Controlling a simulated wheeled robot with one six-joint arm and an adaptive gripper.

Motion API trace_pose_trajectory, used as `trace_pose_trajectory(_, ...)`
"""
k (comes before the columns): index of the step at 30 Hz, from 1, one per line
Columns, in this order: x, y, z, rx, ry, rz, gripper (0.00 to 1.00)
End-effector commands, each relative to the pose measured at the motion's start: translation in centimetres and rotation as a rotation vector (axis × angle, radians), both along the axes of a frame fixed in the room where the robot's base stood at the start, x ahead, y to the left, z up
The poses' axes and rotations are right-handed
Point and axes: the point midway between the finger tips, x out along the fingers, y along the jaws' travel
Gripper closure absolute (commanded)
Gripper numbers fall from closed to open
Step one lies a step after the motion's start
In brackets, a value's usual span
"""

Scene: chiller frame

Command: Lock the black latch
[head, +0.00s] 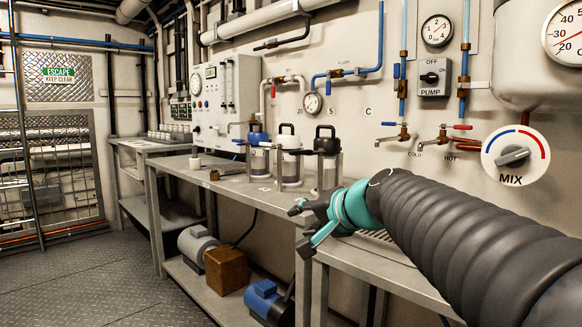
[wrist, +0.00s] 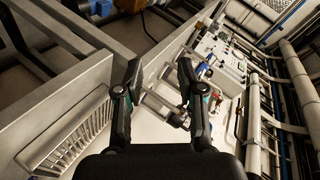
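A black latch cannot be clearly made out; any latch on the canisters is too small to tell.
Hot and cold taps (head: 440,136), a mix dial (head: 515,157) and a pump switch (head: 433,78) are on the wall at right. A control panel (head: 226,95) is behind the bench. Motors (head: 268,299) and a wooden box (head: 226,269) are below. The floor at left is clear.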

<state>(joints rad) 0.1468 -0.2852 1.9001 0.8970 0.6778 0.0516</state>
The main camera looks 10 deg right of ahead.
Motion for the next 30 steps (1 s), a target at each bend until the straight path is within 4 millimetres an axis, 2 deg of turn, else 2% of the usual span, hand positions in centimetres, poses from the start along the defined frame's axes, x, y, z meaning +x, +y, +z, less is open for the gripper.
trace_pose_trajectory(1, 3.0, -1.0, 0.8, 0.094, -0.037, -0.044, 0.61)
trace_pose_trajectory(3, 6.3, -2.3, 3.0, 0.22, -0.09, -0.096, 0.61)
trace_pose_trajectory(6, 10.0, -4.3, 5.6, 0.373, -0.154, -0.158, 0.61)
trace_pose_trajectory(9, 12.4, -6.0, 7.4, 0.486, -0.199, -0.201, 0.61)
trace_pose_trajectory(12, 13.8, -7.1, 8.4, 0.556, -0.225, -0.225, 0.61)
trace_pose_trajectory(16, 14.8, -7.6, 9.1, 0.595, -0.239, -0.237, 0.61)
trace_pose_trajectory(20, 16.1, -7.2, 9.3, 0.596, -0.238, -0.236, 0.61)
trace_pose_trajectory(30, 21.9, -5.3, 9.3, 0.594, -0.238, -0.235, 0.61)
